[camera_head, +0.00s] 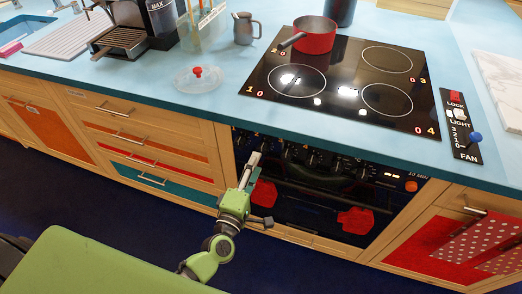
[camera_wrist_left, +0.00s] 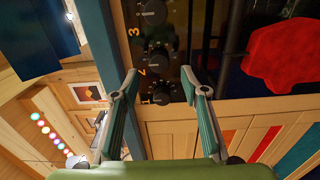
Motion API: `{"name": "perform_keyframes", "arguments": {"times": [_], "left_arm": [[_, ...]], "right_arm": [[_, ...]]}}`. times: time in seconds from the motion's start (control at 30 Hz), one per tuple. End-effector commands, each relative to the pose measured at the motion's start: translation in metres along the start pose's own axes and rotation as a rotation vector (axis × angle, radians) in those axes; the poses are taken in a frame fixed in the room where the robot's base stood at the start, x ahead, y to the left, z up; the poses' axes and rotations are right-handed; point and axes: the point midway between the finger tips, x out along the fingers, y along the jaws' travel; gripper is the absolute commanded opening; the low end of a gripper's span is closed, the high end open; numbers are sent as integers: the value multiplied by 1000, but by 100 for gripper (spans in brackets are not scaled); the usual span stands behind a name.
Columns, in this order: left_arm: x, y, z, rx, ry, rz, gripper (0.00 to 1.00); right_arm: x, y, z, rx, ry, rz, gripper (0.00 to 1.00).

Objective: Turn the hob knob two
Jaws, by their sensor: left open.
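Hob knob two (camera_wrist_left: 158,60) is a dark round knob beside an orange "2" on the black oven panel, in the left wrist view. Knob one (camera_wrist_left: 162,94) is nearer the camera and knob three (camera_wrist_left: 154,12) is farther up. My left gripper (camera_wrist_left: 159,74) is open, its fingertips to either side of the line of knobs, near knobs one and two. Nothing is between its pads that I can see held, and contact cannot be told. In the head view my left gripper (camera_head: 256,164) is at the left end of the oven front. My right gripper is not in view.
The blue worktop (camera_head: 200,103) overhangs the panel. The black hob (camera_head: 345,78) carries a red pan (camera_head: 315,38). A glass lid (camera_head: 198,80) lies to its left. The oven door below has red cloths or mitts (camera_head: 357,220). A fan panel (camera_head: 461,130) is at right.

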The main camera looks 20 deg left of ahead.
Motion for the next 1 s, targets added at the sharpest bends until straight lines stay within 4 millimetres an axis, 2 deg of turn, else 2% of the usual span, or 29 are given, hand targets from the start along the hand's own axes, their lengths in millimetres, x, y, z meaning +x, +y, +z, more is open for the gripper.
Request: {"name": "perform_keyframes", "arguments": {"times": [0.03, 0.1, 0.3, 0.47, 0.73, 0.77, 0.8, 0.9, 1.0], "left_arm": [[12, 3, 0, 0, 0, 3, 41], [25, 2, 0, 1, 0, 3, 41], [51, 1, 0, 1, 1, 2, 41], [60, 0, 0, 1, 0, 1, 41], [61, 0, 0, 1, 0, 0, 41], [61, 0, 0, 1, 0, 0, 36], [61, 0, 0, 1, 0, 0, 25], [61, 0, 0, 1, 0, 1, 2], [61, 0, 0, 1, 0, 1, 2]], "right_arm": [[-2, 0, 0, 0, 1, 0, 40], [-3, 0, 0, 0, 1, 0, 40], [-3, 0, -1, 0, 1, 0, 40], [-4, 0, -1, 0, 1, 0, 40], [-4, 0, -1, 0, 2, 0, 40], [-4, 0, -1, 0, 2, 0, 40], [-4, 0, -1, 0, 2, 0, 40], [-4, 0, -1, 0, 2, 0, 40], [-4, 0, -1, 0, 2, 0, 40]]}}
